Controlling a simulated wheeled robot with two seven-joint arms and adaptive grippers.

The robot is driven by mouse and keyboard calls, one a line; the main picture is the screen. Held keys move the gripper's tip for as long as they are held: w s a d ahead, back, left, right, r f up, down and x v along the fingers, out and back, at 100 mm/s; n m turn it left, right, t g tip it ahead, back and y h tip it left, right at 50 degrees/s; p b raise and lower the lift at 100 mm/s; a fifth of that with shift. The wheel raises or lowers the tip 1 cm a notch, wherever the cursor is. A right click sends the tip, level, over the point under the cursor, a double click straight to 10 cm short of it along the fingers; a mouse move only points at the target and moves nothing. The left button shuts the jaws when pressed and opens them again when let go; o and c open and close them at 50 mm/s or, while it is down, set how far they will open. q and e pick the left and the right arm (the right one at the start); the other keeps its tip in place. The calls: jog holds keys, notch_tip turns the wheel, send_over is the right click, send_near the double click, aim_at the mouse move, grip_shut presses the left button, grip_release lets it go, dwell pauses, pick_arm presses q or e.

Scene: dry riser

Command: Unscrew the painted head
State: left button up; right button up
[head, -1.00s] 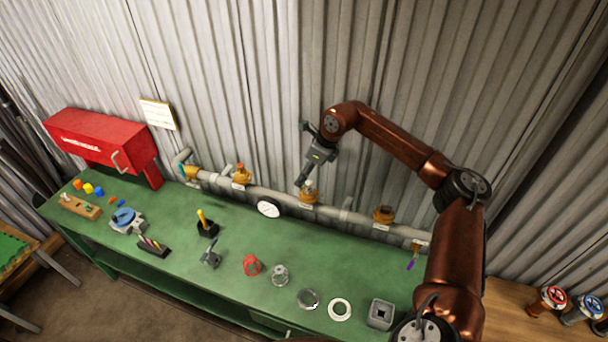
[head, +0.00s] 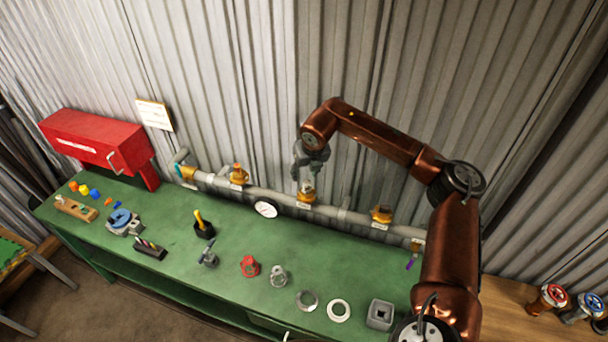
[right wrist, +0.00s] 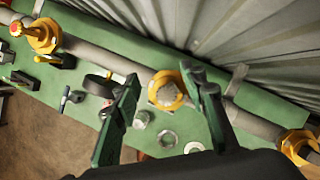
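Brass fittings stand along a grey pipe (head: 275,201) at the wall: a left one with an orange top (head: 238,174), a middle one (head: 306,196) and a right one (head: 381,214). The middle fitting also shows in the right wrist view (right wrist: 168,92), with a pale grey piece at its centre. My right gripper (head: 306,178) points down over the middle fitting. In the right wrist view its dark green fingers (right wrist: 165,108) are spread, with the fitting between them in the picture; contact is unclear. My left gripper is out of view.
The green bench (head: 170,220) holds a red cap (head: 250,266), a metal fitting (head: 278,276), rings (head: 339,311), a square grey block (head: 380,314) and small tools. A red box (head: 95,140) stands at the left. The corrugated wall (head: 240,80) rises close behind the pipe.

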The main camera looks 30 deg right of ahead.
aim_at(306, 180)
jog(key=shift+d, duration=0.15)
jog(key=shift+f, duration=0.1)
jog(key=shift+f+b, duration=1.3)
jog(key=shift+f, duration=0.4)
jog(key=shift+c, duration=0.3)
grip_shut()
